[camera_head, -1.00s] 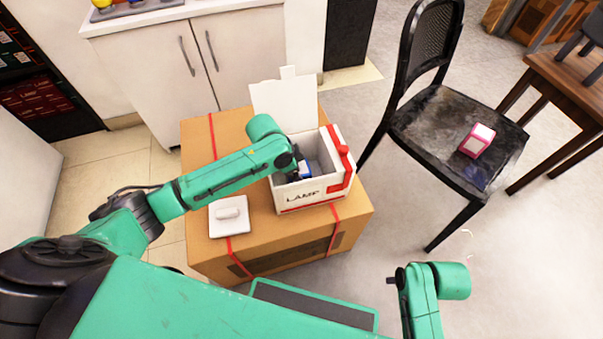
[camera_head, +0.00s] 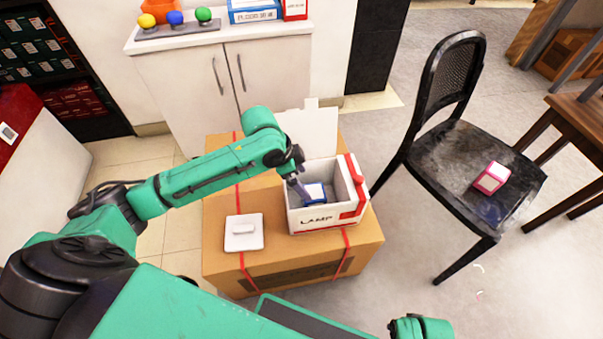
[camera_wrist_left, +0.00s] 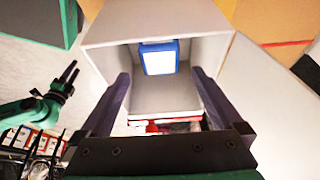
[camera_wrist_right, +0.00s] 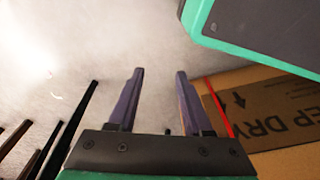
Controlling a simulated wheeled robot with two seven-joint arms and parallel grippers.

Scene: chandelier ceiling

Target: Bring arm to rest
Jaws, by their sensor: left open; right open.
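My left gripper (camera_head: 297,185) is open and empty at the left side of the white LAMP box (camera_head: 322,221), its fingers pointing down at the opening. A small blue block with a pale face (camera_head: 315,193) lies inside the box, apart from the fingers. In the left wrist view the open fingers (camera_wrist_left: 160,76) frame the box, with the blue block (camera_wrist_left: 158,58) beyond them. My right gripper (camera_wrist_right: 159,72) is open and empty over the floor in the right wrist view. Only part of my right arm shows at the bottom edge of the head view.
The LAMP box stands on a large cardboard carton (camera_head: 222,268) with red straps, beside a white square piece (camera_head: 244,241). A black chair (camera_head: 470,165) holding a pink-and-white box (camera_head: 491,178) stands to the right. A white cabinet (camera_head: 225,85) is behind.

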